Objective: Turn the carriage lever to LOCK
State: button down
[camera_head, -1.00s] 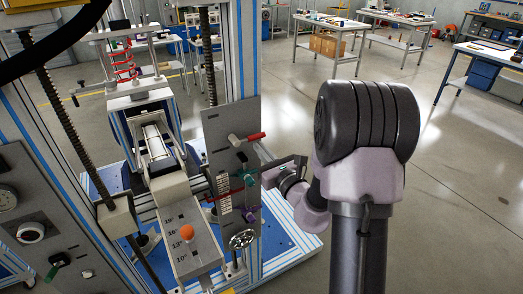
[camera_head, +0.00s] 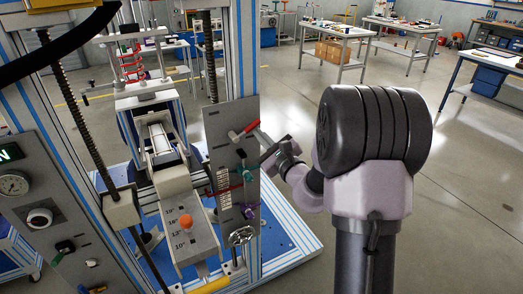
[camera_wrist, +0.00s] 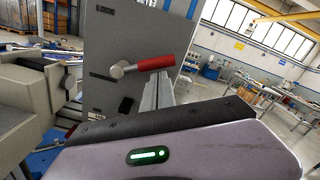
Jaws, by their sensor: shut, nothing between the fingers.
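The carriage lever is a red handle (camera_head: 250,127) on a grey pivot, at the upper part of the upright grey panel (camera_head: 220,150). The handle points right and slightly up. In the wrist view the red handle (camera_wrist: 155,63) shows clearly, also pointing right, with a small dark label at the panel's top edge. My gripper (camera_head: 268,154) is shut and empty, close to the handle, just below and right of it. I cannot tell whether it touches the handle.
Below the lever on the panel are a teal knob (camera_head: 244,174), a purple knob (camera_head: 249,212) and a handwheel (camera_head: 241,236). An orange knob (camera_head: 187,222) sits on the sloped arm to the left. The floor (camera_head: 450,190) to the right is open.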

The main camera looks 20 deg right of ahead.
jog(key=a+r+n+b, duration=0.4)
jog(key=r+n+b, duration=0.1)
jog(key=n, duration=0.1)
jog(key=shift+n+b, duration=0.3)
jog(key=shift+b, duration=0.05)
dwell(0.4)
jog(key=shift+a+r+y, duration=0.15)
jog(key=shift+r+y, duration=0.1)
jog(key=shift+y, duration=0.05)
dwell(0.3)
jog(key=s+d, duration=0.5)
jog(key=s, duration=0.5)
jog(key=shift+s+p, duration=0.3)
jog(key=shift+p, duration=0.15)
